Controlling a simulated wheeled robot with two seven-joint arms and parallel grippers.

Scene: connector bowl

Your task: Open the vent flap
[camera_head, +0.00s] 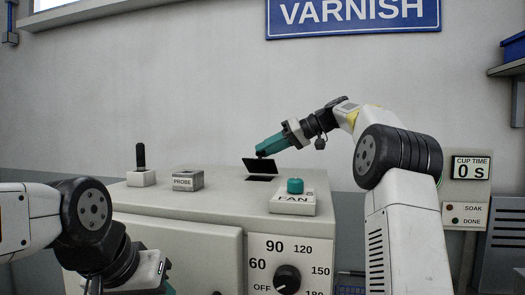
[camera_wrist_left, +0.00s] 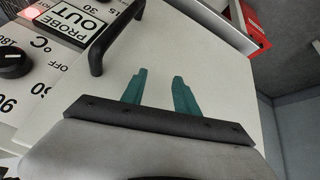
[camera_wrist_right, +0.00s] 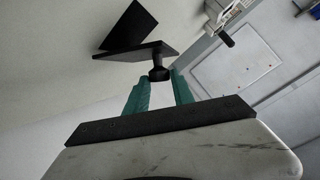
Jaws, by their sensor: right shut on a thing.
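The vent flap (camera_head: 263,165) is a black plate on top of the cream oven. It stands tilted up, with a dark opening (camera_head: 259,178) below it. My right gripper (camera_head: 262,154) is at the flap's upper edge. In the right wrist view my right gripper (camera_wrist_right: 160,76) is shut on the flap's small black knob (camera_wrist_right: 159,74), and the flap (camera_wrist_right: 138,50) stands apart from the dark opening (camera_wrist_right: 130,26) along part of its length. My left gripper (camera_wrist_left: 158,76) is open and empty in front of the oven door, near its black handle (camera_wrist_left: 112,38).
On the oven top are a grey PROBE block (camera_head: 187,180), a white block with a black lever (camera_head: 141,157), and a FAN block with a teal button (camera_head: 295,186). A dial (camera_head: 287,280) is on the front.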

